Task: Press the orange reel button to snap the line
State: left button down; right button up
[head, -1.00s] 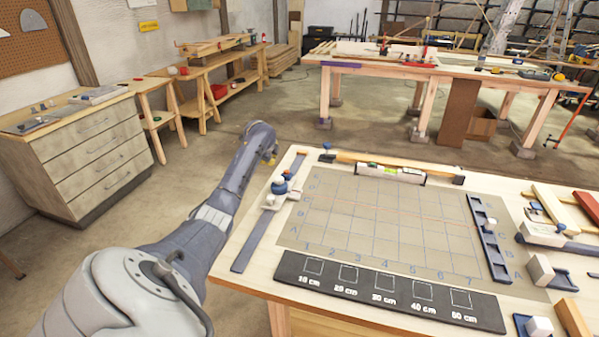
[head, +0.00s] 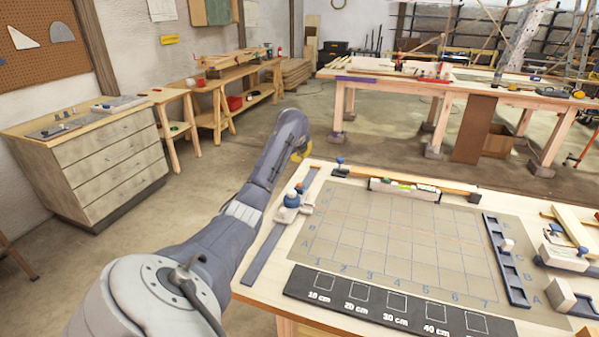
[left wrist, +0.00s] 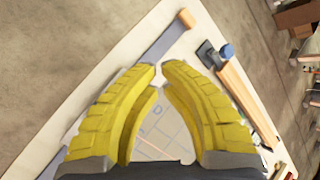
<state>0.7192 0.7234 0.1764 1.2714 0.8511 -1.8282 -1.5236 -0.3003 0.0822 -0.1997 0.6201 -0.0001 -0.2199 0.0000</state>
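The line reel (head: 291,203) is a small white and blue device on the blue rail (head: 266,245) at the table's left side. A small orange spot on its top (head: 299,187) looks like the button. My left gripper (head: 302,151) has yellow fingers and hangs empty above the table's far left corner, beyond the reel and apart from it. In the left wrist view its fingertips (left wrist: 161,76) are drawn together with only a sliver between them. There the reel is mostly hidden behind the fingers, and no orange button shows. My right gripper is out of view.
A gridded mat (head: 390,230) covers the table's middle, with a black length board (head: 375,300) in front. A wooden bar with a level (head: 404,187) lies along the back edge. A blue tray (head: 505,260) and clamps stand at the right.

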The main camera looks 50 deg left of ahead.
pick_arm(q)
jog(key=shift+f, duration=4.4)
jog(key=shift+f, duration=1.1)
jog(key=shift+r, duration=1.1)
jog(key=shift+r, duration=2.5)
